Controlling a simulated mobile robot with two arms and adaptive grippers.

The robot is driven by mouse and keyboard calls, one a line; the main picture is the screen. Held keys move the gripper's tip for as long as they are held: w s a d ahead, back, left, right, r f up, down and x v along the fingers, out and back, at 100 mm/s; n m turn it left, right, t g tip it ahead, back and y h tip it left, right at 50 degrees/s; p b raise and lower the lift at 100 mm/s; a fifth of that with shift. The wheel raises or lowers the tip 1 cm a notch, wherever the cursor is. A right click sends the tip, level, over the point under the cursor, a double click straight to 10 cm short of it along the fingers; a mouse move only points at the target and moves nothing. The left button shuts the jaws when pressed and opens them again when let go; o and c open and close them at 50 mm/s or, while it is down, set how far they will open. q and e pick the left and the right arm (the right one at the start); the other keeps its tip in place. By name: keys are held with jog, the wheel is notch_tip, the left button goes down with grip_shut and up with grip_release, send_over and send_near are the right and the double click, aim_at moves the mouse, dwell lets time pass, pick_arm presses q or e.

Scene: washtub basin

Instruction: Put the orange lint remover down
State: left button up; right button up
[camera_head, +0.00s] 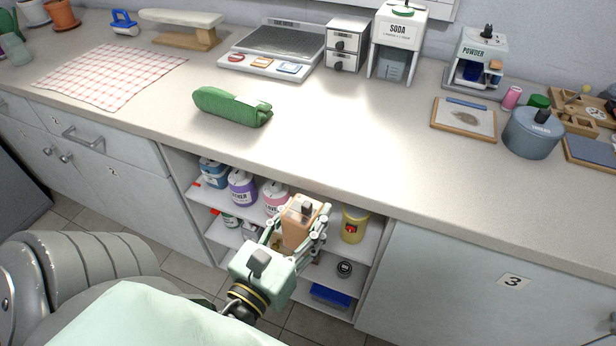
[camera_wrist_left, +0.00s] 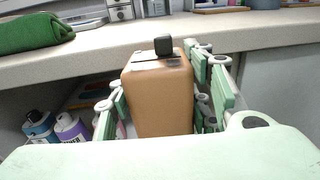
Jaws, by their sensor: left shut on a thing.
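The orange lint remover (camera_head: 298,228) is a boxy orange-brown thing with a dark knob on top. My left gripper (camera_head: 300,226) is shut on it, with the fingers on both sides. It is held upright in front of the open shelves, below the countertop edge. In the left wrist view the lint remover (camera_wrist_left: 160,95) fills the middle, between the green fingers of the left gripper (camera_wrist_left: 165,100). Its lower end is hidden behind the pale gripper body there. My right gripper is in neither view.
The countertop (camera_head: 330,130) has a wide bare stretch behind the gripper. A rolled green towel (camera_head: 232,106) lies left of it. Open shelves (camera_head: 215,205) below hold several bottles, including a yellow one (camera_head: 354,223). A grey-blue pot (camera_head: 534,132) stands at the right.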

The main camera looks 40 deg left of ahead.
aim_at(294, 242)
pick_arm(q)
jog(key=s+a+f+n+y+b, duration=0.1)
jog(key=a+f+b, duration=0.1)
jog(key=f+b, duration=0.55)
jog(key=a+f+y+b, duration=0.1)
jog(key=a+f+b, duration=0.1)
jog(key=f+b, duration=0.55)
pick_arm(e)
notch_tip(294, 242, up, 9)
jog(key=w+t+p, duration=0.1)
jog(key=p, duration=0.2)
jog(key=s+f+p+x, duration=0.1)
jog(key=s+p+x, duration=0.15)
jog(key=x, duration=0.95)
pick_arm(q)
jog(key=f+x, duration=0.1)
jog(key=x, duration=0.4)
jog(key=f+b+x, duration=0.1)
jog(key=x, duration=0.5)
jog(key=f+b+x, duration=0.1)
jog(key=f+x, duration=0.1)
jog(key=x, duration=0.4)
jog(key=shift+a, duration=0.2)
jog(key=shift+f, duration=0.1)
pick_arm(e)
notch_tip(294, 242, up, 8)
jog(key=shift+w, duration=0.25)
